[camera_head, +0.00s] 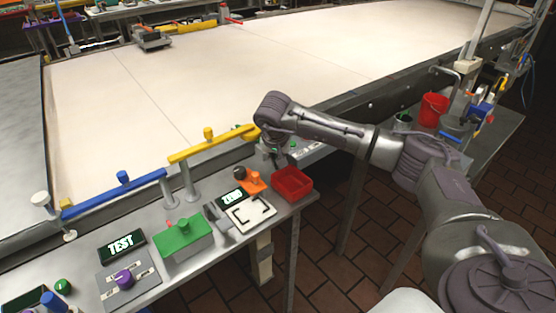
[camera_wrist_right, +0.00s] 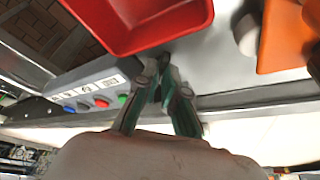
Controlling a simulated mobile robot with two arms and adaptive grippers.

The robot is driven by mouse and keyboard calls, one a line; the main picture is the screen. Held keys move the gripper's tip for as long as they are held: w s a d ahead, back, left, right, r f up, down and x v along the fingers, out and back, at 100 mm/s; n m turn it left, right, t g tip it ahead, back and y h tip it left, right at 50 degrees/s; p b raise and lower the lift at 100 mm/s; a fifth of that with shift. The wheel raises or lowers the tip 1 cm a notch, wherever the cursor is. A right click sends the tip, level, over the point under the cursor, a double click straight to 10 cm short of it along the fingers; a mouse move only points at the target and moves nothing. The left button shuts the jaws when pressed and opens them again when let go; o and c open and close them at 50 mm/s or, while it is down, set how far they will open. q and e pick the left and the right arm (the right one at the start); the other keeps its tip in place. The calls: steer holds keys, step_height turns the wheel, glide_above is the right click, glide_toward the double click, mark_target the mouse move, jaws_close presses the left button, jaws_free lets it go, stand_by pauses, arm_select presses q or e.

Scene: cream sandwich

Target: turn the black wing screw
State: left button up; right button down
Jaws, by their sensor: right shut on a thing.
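My right gripper (camera_head: 275,158) is at the conveyor's near edge, just behind the red tray (camera_head: 292,183). In the right wrist view my gripper's green-padded fingers (camera_wrist_right: 160,84) come together on a small dark piece (camera_wrist_right: 156,95). That piece is probably the black wing screw, but the fingers hide most of it and I cannot make out its wings or its angle. In the head view the gripper covers this spot. My left gripper is not in view.
The red tray also shows close to my fingers in the right wrist view (camera_wrist_right: 135,22). An orange block (camera_head: 254,182) and a dark round knob (camera_head: 239,172) sit beside it. A button panel (camera_wrist_right: 92,92) is nearby.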

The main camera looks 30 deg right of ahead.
steer(key=shift+m, duration=0.6)
steer(key=shift+w, duration=0.1)
steer(key=c, duration=1.3)
jaws_free()
steer(key=shift+h, duration=0.3)
steer(key=v, duration=1.2)
steer(key=shift+w+r, duration=0.1)
